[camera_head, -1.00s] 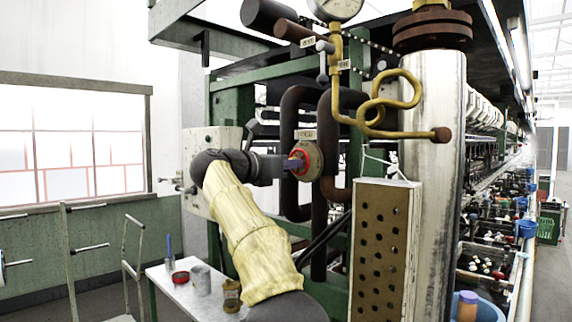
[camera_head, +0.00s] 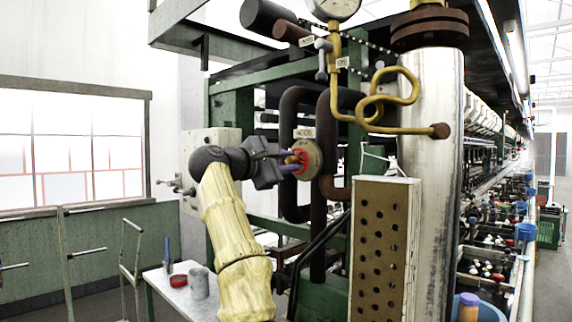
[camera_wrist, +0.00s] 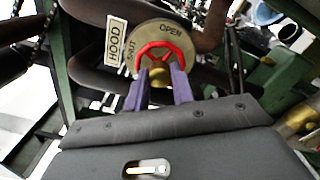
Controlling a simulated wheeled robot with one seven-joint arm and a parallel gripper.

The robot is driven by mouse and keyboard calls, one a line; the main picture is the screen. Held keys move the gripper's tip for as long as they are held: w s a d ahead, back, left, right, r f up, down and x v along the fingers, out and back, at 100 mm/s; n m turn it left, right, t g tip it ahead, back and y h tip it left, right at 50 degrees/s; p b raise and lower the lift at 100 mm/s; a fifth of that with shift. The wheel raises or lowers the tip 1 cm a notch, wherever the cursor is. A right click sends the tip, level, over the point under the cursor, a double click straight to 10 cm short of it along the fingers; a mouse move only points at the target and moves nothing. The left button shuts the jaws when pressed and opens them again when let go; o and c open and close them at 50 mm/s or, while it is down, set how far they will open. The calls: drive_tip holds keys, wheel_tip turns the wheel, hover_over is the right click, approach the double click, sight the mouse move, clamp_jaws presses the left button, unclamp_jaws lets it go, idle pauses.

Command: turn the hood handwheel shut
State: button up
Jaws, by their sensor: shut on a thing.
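The red hood handwheel (camera_wrist: 165,50) sits in front of a round tan plate (camera_wrist: 185,38) marked OPEN and SHUT, with a HOOD label (camera_wrist: 116,40) beside it. In the head view the handwheel (camera_head: 298,158) is at the centre, partly hidden by my gripper (camera_head: 288,161). In the wrist view the two purple fingers of my gripper (camera_wrist: 159,80) reach up to the lower part of the wheel, one on each side of its brass hub. My gripper is shut on the handwheel. The exact finger contact is small and hard to see.
Dark pipes (camera_head: 291,110) run close around the wheel. A perforated box (camera_head: 381,245) and a pale column (camera_head: 432,180) stand to the right. A brass pipe (camera_head: 372,120) and gauge hang above. A small table (camera_head: 178,293) with a grey cup (camera_head: 199,283) is at lower left.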

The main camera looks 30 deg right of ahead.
drive_tip(key=m, duration=0.3)
drive_tip(key=shift+m, duration=0.4)
drive_tip(key=m, duration=0.4)
drive_tip(key=shift+f, duration=0.1)
drive_tip(key=o, duration=0.9)
drive_tip(key=shift+c, duration=0.2)
drive_tip(key=b+v, duration=0.1)
drive_tip(key=v, duration=0.6)
